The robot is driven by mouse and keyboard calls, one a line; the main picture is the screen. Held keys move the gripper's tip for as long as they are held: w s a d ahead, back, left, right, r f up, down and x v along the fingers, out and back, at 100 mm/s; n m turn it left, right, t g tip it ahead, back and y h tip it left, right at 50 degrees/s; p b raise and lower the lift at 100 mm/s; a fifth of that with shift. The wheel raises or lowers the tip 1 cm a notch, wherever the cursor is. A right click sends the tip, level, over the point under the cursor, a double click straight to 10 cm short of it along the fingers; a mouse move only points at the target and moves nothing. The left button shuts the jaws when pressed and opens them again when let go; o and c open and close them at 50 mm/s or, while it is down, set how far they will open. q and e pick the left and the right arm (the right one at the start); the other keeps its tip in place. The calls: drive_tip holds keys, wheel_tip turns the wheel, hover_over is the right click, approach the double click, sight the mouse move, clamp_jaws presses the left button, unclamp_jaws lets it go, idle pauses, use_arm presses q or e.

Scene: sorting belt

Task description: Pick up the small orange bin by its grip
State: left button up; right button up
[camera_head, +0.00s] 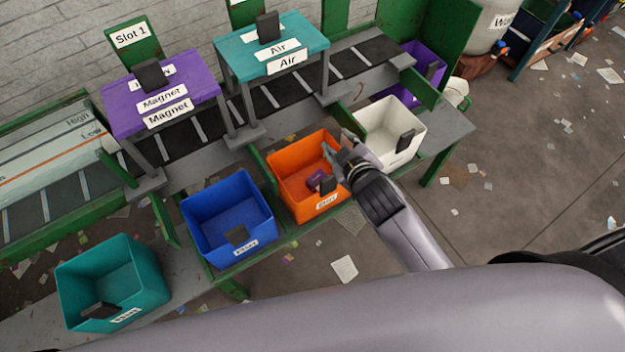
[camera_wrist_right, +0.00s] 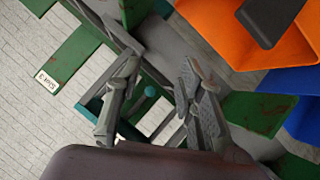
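The small orange bin (camera_head: 287,168) stands on the grey shelf between the blue and white bins. Its dark grip (camera_head: 327,185) is on its near wall above a white label, and a small purple item (camera_head: 315,179) lies inside. My right gripper (camera_head: 336,143) is over the bin's right side, beyond the grip. In the right wrist view its fingers (camera_wrist_right: 155,95) are apart with nothing between them. There the orange bin (camera_wrist_right: 215,28) and its dark grip (camera_wrist_right: 268,20) are at the upper right, clear of the fingers. My left gripper does not show.
A blue bin (camera_head: 204,208) stands left of the orange one, and a white bin (camera_head: 385,118) right of it. A teal bin (camera_head: 85,265) is at far left. Purple (camera_head: 190,92) and teal (camera_head: 300,40) stands straddle the belt behind. Paper scraps litter the floor.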

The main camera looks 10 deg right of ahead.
drive_tip(key=w+a+r+n+t+y, duration=0.35)
drive_tip(key=a+r+n, duration=0.25)
drive_tip(key=r, duration=0.4)
drive_tip(key=w+a+r+n+t+y, duration=0.25)
drive_tip(key=a+r+n+y, duration=0.3)
drive_tip(key=r, duration=0.35)
drive_tip(key=s+a+r+n+g+y, duration=0.45)
drive_tip(key=a+n+g+y, duration=0.2)
drive_tip(key=n, duration=0.35)
drive_tip(key=s+a+r+n+g+y, duration=0.3)
drive_tip(key=s+a+n+g+y, duration=0.3)
drive_tip(key=n, duration=0.5)
drive_tip(key=s+a+f+n+g+h, duration=0.3)
drive_tip(key=s+f+n+g+h, duration=0.25)
drive_tip(key=f+n+g, duration=0.35)
drive_tip(key=n+t+h, duration=0.3)
drive_tip(key=n+h, duration=0.6)
drive_tip(key=h, duration=0.7)
hover_over(329, 177)
wheel_tip(329, 177, down, 12)
drive_tip(key=r, duration=0.1)
drive_tip(key=shift+h, duration=0.3)
drive_tip(key=shift+f+b, duration=3.9)
drive_tip(key=shift+f, duration=5)
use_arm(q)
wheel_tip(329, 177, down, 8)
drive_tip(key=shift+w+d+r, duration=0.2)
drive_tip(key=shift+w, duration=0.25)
use_arm(e)
drive_tip(key=shift+r, duration=0.1)
